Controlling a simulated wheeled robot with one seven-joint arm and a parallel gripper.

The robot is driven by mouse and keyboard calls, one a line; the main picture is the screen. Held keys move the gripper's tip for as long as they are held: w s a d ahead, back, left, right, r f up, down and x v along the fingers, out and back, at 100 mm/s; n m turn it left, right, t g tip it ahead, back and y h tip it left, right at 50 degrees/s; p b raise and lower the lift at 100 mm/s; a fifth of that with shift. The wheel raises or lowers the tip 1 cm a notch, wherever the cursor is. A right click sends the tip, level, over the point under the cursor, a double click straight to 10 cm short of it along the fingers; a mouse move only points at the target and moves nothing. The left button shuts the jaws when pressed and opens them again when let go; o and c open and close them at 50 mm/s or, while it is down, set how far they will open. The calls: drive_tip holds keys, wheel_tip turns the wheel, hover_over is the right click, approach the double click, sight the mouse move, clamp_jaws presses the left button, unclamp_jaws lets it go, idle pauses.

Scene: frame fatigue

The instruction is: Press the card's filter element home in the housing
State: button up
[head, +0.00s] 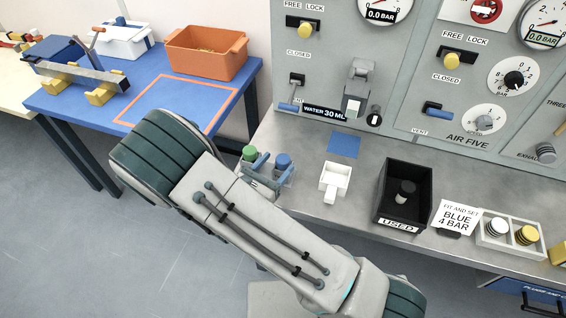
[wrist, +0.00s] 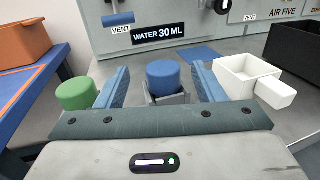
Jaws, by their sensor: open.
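The card (head: 457,217) reads "FIT AND SET BLUE 4 BAR". A blue-capped cylinder (head: 283,161) stands upright at the bench's left end; in the wrist view its blue cap (wrist: 164,75) sits above a grey holder (wrist: 168,98). A green-capped cylinder (head: 250,153) is beside it, outside my left finger in the wrist view. My gripper (wrist: 162,88) is open, one finger on each side of the blue cap, with visible gaps. A grey fitting (head: 358,88) is on the panel above the bench; I cannot tell if it is the housing.
A white handled cup (head: 334,178) stands right of the blue cap. A black box (head: 404,192) marked USED holds a dark and pale piece. A white tray (head: 506,240) holds white and yellow round parts. An orange bin (head: 206,53) stands on the blue table (head: 150,84).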

drive_tip(key=p+x, duration=0.1)
drive_tip(key=x, duration=0.4)
drive_tip(key=shift+w+d+f+p, duration=0.15)
drive_tip(key=shift+w+d+p, duration=0.05)
drive_tip(key=shift+d+p, duration=0.1)
drive_tip(key=c, duration=1.1)
drive_tip(key=shift+o, duration=0.2)
